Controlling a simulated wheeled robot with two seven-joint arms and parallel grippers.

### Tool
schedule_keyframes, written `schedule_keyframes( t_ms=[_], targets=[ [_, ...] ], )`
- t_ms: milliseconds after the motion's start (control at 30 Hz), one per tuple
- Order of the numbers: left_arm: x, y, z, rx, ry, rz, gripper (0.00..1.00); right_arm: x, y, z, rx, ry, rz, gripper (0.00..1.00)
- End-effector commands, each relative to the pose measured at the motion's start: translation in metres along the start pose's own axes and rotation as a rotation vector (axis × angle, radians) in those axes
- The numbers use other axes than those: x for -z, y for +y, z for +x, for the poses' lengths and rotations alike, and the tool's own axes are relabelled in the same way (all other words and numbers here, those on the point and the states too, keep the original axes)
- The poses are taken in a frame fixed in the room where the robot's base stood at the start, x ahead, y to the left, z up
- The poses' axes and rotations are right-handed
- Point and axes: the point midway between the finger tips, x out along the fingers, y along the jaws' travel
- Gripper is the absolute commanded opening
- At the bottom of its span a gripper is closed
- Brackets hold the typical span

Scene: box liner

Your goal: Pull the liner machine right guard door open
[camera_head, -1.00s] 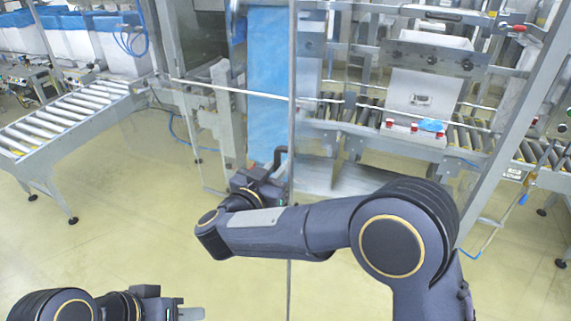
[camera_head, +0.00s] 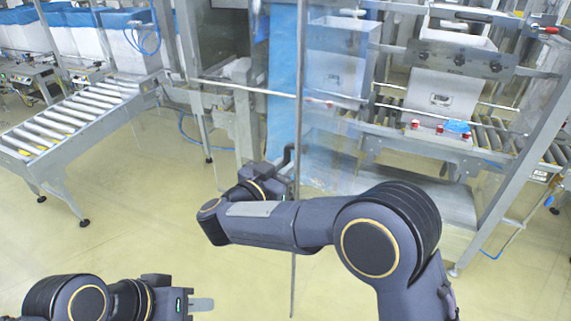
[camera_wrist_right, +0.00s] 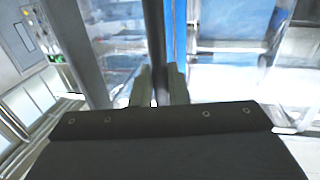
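The guard door is a clear panel (camera_head: 335,150) with a thin upright metal edge, in the middle of the head view. A dark handle (camera_head: 289,152) sits on that edge. My right gripper (camera_head: 283,168) is at the handle, its fingers partly hidden by my wrist in the head view. In the right wrist view, the two fingers of my right gripper (camera_wrist_right: 160,88) stand on either side of the dark handle bar (camera_wrist_right: 154,40) and appear closed on it. My left gripper (camera_head: 202,304) is low at the left, away from the door; its finger gap is not discernible.
The liner machine frame (camera_head: 515,150) stands behind the door at the right, with a roller conveyor (camera_head: 490,130). Another roller conveyor (camera_head: 70,120) is at the left. The yellowish floor (camera_head: 150,220) between it and the door is clear.

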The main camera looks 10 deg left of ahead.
Motion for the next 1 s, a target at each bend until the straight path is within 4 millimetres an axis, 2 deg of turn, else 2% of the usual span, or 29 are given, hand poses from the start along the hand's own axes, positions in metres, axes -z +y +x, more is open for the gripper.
schedule_keyframes(
  t_ms=[33,133,467,567,800,1000],
  targets=[
    [0.0,0.0,0.0,0.0,0.0,0.0,0.36,0.004,0.002,0.004,-0.008,0.006,0.005,0.18],
    [0.0,0.0,0.0,0.0,0.0,0.0,0.36,0.003,0.002,0.003,-0.006,0.005,0.004,0.31],
    [-0.001,-0.001,0.001,0.0,0.0,0.0,0.36,0.001,0.0,-0.002,-0.001,0.002,0.003,0.32],
    [-0.002,-0.002,0.004,0.0,0.0,0.0,0.36,0.0,0.0,-0.014,0.0,0.002,0.003,0.32],
    [-0.006,-0.006,0.013,0.0,0.0,0.0,0.36,0.0,0.0,-0.056,0.0,0.004,0.003,0.32],
    [-0.007,-0.007,0.015,0.0,0.0,0.0,0.36,0.001,0.001,-0.074,-0.004,0.004,0.003,0.32]
  ],
)
